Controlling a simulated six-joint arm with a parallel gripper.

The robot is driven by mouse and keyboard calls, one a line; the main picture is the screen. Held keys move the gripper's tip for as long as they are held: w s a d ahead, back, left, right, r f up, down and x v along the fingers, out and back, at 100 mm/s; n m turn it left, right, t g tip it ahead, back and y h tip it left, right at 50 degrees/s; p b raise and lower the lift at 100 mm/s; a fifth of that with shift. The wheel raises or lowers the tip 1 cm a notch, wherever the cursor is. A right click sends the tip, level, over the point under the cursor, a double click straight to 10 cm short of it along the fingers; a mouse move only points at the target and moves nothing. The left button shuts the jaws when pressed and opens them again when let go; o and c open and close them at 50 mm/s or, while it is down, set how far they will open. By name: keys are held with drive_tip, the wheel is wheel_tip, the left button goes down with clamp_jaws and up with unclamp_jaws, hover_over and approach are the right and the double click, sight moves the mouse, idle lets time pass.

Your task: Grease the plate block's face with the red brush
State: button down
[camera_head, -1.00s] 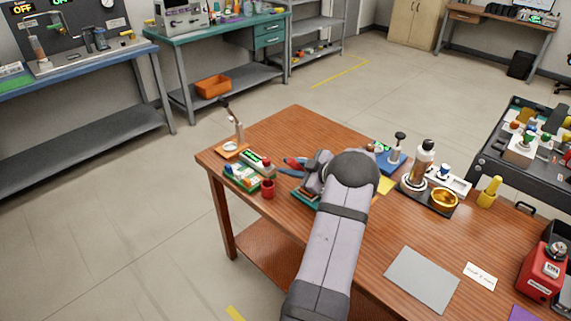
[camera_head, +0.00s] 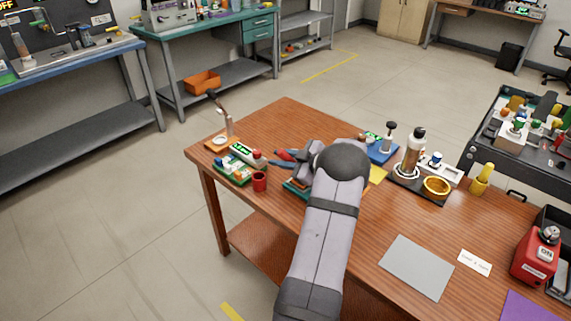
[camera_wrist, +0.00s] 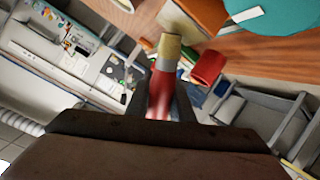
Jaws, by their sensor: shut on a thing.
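My gripper (camera_wrist: 160,110) is shut on the red brush (camera_wrist: 160,92), whose red handle stands between the fingers in the wrist view. Its pale yellow tip (camera_wrist: 167,48) points away from the gripper, toward the top of that view. A teal piece (camera_wrist: 278,12) with a white strip across it lies at the top right of the wrist view. Teal also shows beside my wrist in the head view (camera_head: 296,187), mostly hidden by my arm. I cannot tell whether this is the plate block. No contact between the brush tip and the teal piece shows.
A red cup (camera_head: 259,181) and a green tray of small items (camera_head: 232,172) stand left of my arm. A blue stand (camera_head: 384,152), a bottle (camera_head: 413,152) and a gold bowl (camera_head: 436,187) stand to the right. A grey sheet (camera_head: 416,267) lies on the wooden table (camera_head: 360,240).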

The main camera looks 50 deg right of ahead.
drive_tip(key=shift+x, duration=0.9)
drive_tip(key=shift+s+d+r+p, duration=0.1)
drive_tip(key=shift+s+d, duration=0.05)
drive_tip(key=shift+s, duration=0.85)
drive_tip(key=shift+s+d+r+p, duration=0.1)
drive_tip(key=shift+s+p, duration=0.05)
drive_tip(key=shift+s, duration=0.85)
drive_tip(key=shift+s+d+r+p, duration=0.1)
drive_tip(key=shift+s+d, duration=0.05)
drive_tip(key=shift+s, duration=0.85)
drive_tip(key=shift+w+f+p, duration=0.1)
drive_tip(key=shift+p, duration=0.3)
drive_tip(key=shift+w, duration=3.05)
wheel_tip(320, 180, up, 8)
drive_tip(key=p, duration=0.7)
drive_tip(key=shift+r, duration=0.2)
drive_tip(key=shift+a, duration=0.1)
